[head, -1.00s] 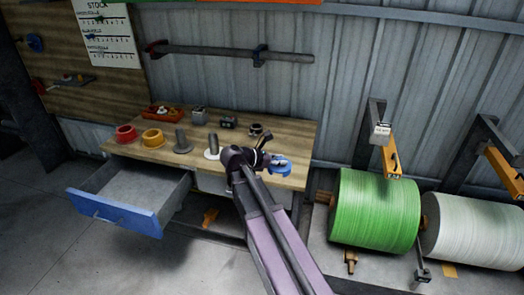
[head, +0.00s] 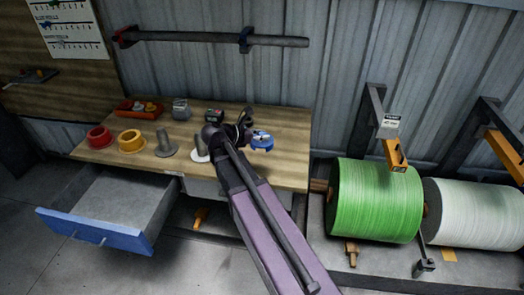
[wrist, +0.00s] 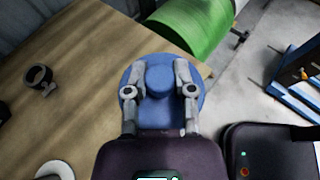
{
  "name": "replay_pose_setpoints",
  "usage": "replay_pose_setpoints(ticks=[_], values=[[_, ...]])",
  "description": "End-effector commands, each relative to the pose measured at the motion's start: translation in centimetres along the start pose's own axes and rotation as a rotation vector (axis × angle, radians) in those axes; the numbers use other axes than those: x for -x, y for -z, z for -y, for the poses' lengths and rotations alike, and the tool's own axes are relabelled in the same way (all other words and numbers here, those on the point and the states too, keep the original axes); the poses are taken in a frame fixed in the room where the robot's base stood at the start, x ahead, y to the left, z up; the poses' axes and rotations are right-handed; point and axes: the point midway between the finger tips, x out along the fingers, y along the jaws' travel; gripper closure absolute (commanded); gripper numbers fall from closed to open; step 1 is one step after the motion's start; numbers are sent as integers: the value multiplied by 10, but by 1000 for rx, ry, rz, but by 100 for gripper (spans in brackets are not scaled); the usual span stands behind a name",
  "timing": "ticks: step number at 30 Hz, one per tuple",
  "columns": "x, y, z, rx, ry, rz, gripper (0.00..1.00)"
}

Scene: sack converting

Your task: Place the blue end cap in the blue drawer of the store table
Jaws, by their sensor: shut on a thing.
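The blue end cap (wrist: 160,78), a round flange with a raised hub, is between the fingers of my gripper (wrist: 160,90) in the wrist view. My gripper is shut on it. In the head view the blue end cap (head: 262,140) shows at the right part of the store table (head: 285,165), at the tip of my gripper (head: 248,132). The wrist view shows it over the table's edge area; its exact height is unclear. The blue drawer (head: 95,236) is pulled out at the table's left front, and its inside looks empty.
A red cap (head: 99,138), a yellow cap (head: 131,141), a grey cap (head: 165,145) and a white cap (head: 200,152) stand along the table front. A red tray (head: 139,110) lies behind. A green roll (head: 375,202) stands right of the table.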

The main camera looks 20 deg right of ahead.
Motion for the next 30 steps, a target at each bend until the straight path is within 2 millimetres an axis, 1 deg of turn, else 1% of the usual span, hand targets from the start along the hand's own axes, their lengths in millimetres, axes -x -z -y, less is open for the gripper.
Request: replay_pose_setpoints(ticks=[12,19,23,30], values=[[6,2,-2,4,-10,0,100],[2,9,-1,5,-11,0,100],[-5,19,1,6,-11,0,100],[-27,48,7,11,-18,0,100]])
